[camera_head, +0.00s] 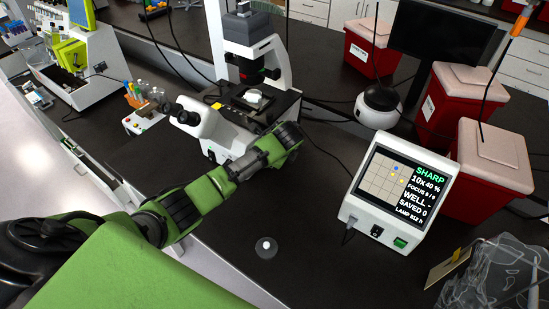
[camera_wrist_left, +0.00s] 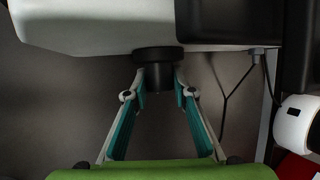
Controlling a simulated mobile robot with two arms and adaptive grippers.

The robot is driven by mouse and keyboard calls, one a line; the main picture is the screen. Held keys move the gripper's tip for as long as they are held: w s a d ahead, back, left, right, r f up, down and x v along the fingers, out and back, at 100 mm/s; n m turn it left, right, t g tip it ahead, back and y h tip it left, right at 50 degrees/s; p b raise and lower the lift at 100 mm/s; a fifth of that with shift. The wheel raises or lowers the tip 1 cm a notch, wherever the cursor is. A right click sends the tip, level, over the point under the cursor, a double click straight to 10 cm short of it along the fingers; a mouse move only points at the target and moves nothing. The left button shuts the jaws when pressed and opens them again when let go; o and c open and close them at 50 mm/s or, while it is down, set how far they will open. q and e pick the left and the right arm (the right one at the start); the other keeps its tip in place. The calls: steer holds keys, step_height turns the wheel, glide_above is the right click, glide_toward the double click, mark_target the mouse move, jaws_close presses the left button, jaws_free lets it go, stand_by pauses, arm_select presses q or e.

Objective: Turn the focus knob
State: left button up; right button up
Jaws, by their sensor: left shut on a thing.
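The focus knob (camera_wrist_left: 158,76) is a short black cylinder on the white microscope body (camera_wrist_left: 95,22) in the left wrist view. My left gripper (camera_wrist_left: 159,80) has its two teal-padded fingers on either side of the knob, shut on it. In the head view the white microscope (camera_head: 212,128) stands on the dark bench, and my green left arm reaches across to its right side. The left fingers and the knob are hidden behind the arm there. My right gripper is not in view.
A tilted display (camera_head: 389,193) reads SHARP and 10X at right. Red bins (camera_head: 477,165) stand behind it. A small round clear object (camera_head: 266,246) lies on the bench in front. A tube rack (camera_head: 143,118) stands left of the microscope. A cable runs near my left gripper.

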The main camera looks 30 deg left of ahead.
arm_select(q)
steer(key=o, duration=1.1)
steer(key=v, duration=1.2)
steer(key=shift+w, duration=0.1)
